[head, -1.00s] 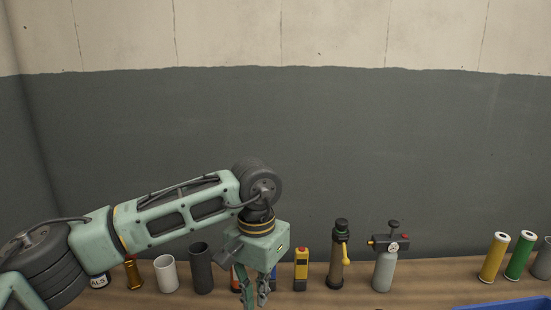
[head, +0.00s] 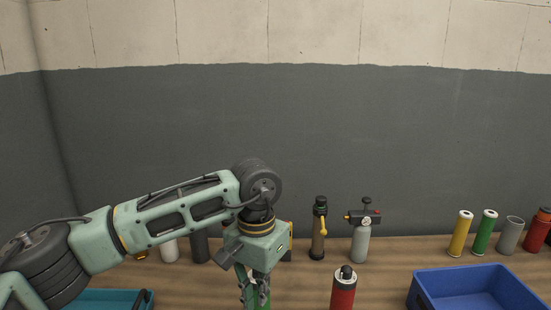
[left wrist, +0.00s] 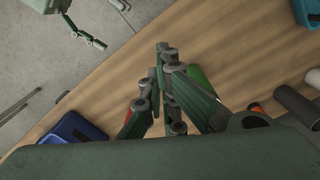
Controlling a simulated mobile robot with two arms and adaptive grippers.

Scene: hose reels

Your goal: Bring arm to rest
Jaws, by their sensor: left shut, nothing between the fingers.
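My left arm (head: 175,215) reaches in from the left in the head view, pale green with dark joints. Its gripper (head: 254,290) points down above the wooden bench (head: 300,285), in front of a green cylinder that it partly hides. In the left wrist view the left gripper (left wrist: 163,50) has its fingers together and empty over the bench. My right gripper (left wrist: 96,43) seems to show small at the upper left of that view, over the grey floor; its jaw state is unclear.
A red cylinder (head: 343,289) stands right of my left gripper, and a blue bin (head: 425,291) farther right. A teal tray (head: 120,299) is at the left front. Behind stand a dark pump (head: 319,230), a grey bottle (head: 361,243), a yellow cylinder (head: 460,233) and a green cylinder (head: 485,233).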

